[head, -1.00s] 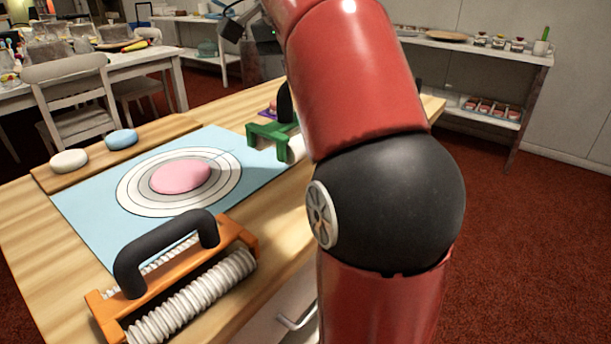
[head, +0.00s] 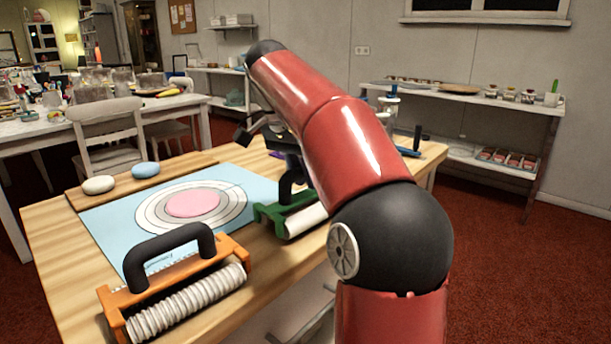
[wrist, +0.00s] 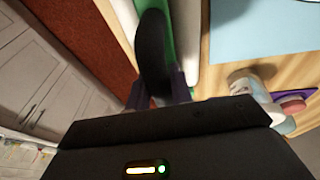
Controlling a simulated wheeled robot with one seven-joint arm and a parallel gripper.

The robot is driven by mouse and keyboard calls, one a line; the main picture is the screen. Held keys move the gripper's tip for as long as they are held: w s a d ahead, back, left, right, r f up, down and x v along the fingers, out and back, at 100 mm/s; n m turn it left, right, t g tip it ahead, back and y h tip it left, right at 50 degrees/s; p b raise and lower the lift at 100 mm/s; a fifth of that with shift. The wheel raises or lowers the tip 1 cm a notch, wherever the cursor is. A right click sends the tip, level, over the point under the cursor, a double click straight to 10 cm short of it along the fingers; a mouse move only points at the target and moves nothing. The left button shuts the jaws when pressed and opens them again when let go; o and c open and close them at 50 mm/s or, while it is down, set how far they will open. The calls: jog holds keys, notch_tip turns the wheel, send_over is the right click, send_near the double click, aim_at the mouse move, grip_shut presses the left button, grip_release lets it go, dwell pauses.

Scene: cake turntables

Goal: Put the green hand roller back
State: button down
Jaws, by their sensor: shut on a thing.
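The green hand roller (head: 268,212) has a green frame, a white cylinder and a black handle. In the head view it is at the right edge of the light blue mat (head: 112,222), near the table's front side. My gripper (head: 288,182) is above it, shut on its black handle. In the wrist view the fingertips (wrist: 158,92) close around the dark handle (wrist: 150,45), with the green frame (wrist: 168,30) behind it. The roller looks to be at table level; I cannot tell whether it touches. My arm hides part of its right end.
An orange roller (head: 232,243) with a black handle stands at the table's near left. A board (head: 150,190) holds a white and a blue lump. A bottle (wrist: 250,82) stands near the roller.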

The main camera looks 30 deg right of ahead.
jog(key=shift+f+b, duration=0.35)
jog(key=shift+f, duration=0.3)
jog(key=c, duration=1.3)
grip_release()
jog(key=shift+f, duration=0.1)
jog(key=shift+o, duration=0.3)
jog(key=shift+r, duration=0.3)
